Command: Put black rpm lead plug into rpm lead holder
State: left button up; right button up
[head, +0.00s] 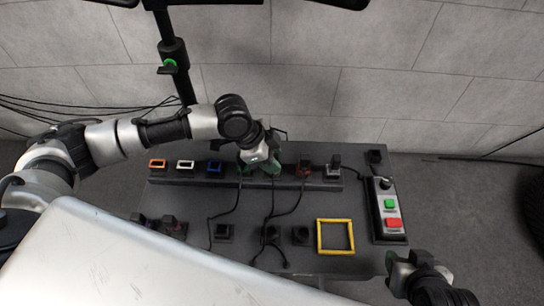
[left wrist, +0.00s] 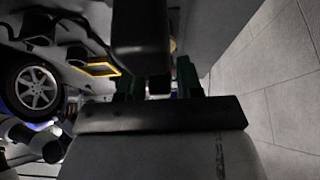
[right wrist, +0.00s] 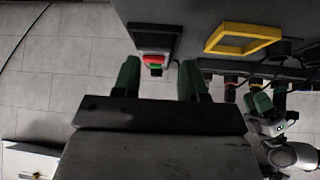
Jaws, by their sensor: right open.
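My left gripper (head: 262,167) is at the back row of the dark bench, among several small plugs and holders. In the left wrist view its green fingers (left wrist: 160,82) stand apart, with dark shapes in front of and between them. I cannot tell whether it grips a black plug. A black cable (head: 232,205) runs from near this gripper toward the front of the bench. Small black holders (head: 223,232) stand in the front row; I cannot tell which one is the rpm lead holder. My right gripper (head: 404,262) is open and empty off the bench's front right corner.
A control box with a green button (head: 390,204) and a red button (head: 393,223) is at the bench's right end. A yellow frame (head: 335,251) lies front right. Loose cables cross the middle.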

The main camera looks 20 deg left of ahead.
pick_arm(q)
grip_shut()
jog(key=shift+r+p, duration=0.65)
jog(key=shift+p, duration=0.15)
jog(key=shift+r+p, duration=0.5)
jog(key=shift+p, duration=0.1)
pick_arm(e)
jog(key=shift+s+d+g+h, duration=0.5)
jog(key=shift+s+d+g, duration=0.45)
jog(key=shift+s+g, duration=1.55)
pick_arm(q)
jog(key=shift+r+p, duration=0.4)
jog(key=shift+p, duration=0.15)
jog(key=shift+r+p, duration=0.6)
jog(key=shift+p, duration=0.15)
pick_arm(e)
jog(key=shift+s+x, duration=0.2)
jog(key=shift+x, duration=2.8)
jog(key=shift+a, duration=0.15)
